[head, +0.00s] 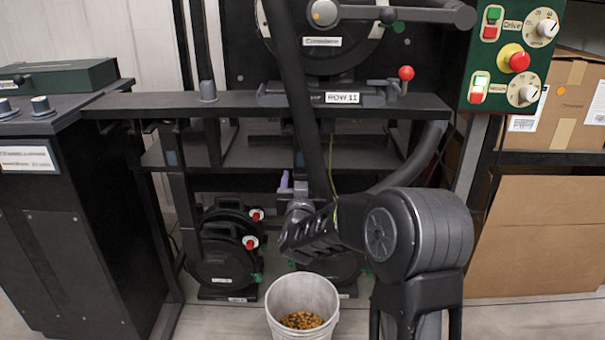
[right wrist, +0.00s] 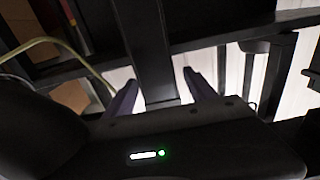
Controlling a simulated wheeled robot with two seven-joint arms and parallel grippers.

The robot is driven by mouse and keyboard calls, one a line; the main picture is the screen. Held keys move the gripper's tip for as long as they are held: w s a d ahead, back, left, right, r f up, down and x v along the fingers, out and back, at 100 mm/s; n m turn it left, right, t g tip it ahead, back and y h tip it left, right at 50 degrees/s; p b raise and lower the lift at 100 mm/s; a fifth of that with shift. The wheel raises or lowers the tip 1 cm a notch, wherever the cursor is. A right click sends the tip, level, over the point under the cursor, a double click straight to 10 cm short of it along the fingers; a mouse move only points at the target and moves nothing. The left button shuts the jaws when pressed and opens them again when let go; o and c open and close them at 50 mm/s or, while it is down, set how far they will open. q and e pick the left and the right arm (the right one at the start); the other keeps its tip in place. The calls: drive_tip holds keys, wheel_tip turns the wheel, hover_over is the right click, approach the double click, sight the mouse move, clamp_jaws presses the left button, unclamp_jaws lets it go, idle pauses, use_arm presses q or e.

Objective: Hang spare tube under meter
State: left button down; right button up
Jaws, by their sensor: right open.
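The seed meter (head: 320,60) is mounted at the top middle, above a bench rail labelled ROW 11. A thick dark hose (head: 298,85) runs down from beside it, past the bench front, towards my right gripper. I cannot tell whether this is the spare tube; no other loose tube is clearly seen. My right gripper (head: 292,182) is under the bench, partly hidden by my own arm. Contact cannot be told. My left gripper is not in view.
A white bucket with seeds (head: 302,283) stands on the floor below my right arm. Dark round units (head: 222,262) stand on the floor to its left. A shelf (head: 250,152) crosses under the bench. A control box (head: 490,75) and cardboard boxes (head: 545,225) are right.

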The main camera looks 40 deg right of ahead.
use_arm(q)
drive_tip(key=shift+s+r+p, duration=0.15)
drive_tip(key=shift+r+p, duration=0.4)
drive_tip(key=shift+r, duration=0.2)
use_arm(e)
drive_tip(key=v, duration=0.5)
drive_tip(key=shift+s+a, duration=0.1)
